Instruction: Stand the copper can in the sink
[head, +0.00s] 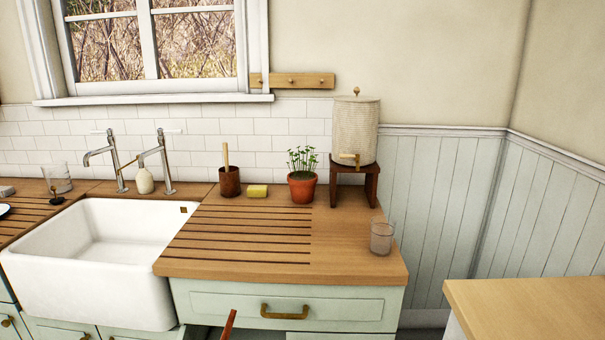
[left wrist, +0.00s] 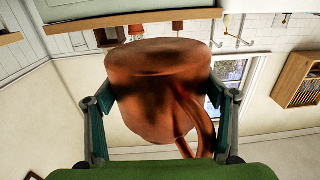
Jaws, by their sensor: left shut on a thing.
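The copper can (left wrist: 155,85) fills the middle of the left wrist view, where the scene appears upside down. My left gripper (left wrist: 162,100) is shut on the can, one finger on each side of its body. A curved copper handle (left wrist: 196,118) shows on its right side. In the head view only a thin copper-coloured piece (head: 229,325), likely part of the can, shows at the bottom edge, before the drawer front. The white sink (head: 90,300) is at the left of the head view, and its visible inside looks empty. My right gripper is in neither view.
A tap (head: 161,160) and soap bottle (head: 145,180) stand behind the sink. The wooden counter (head: 345,255) to its right holds a brush pot (head: 229,182), sponge (head: 257,191), potted plant (head: 302,186), dispenser (head: 355,130) and glass (head: 382,238). Its grooved front part is clear.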

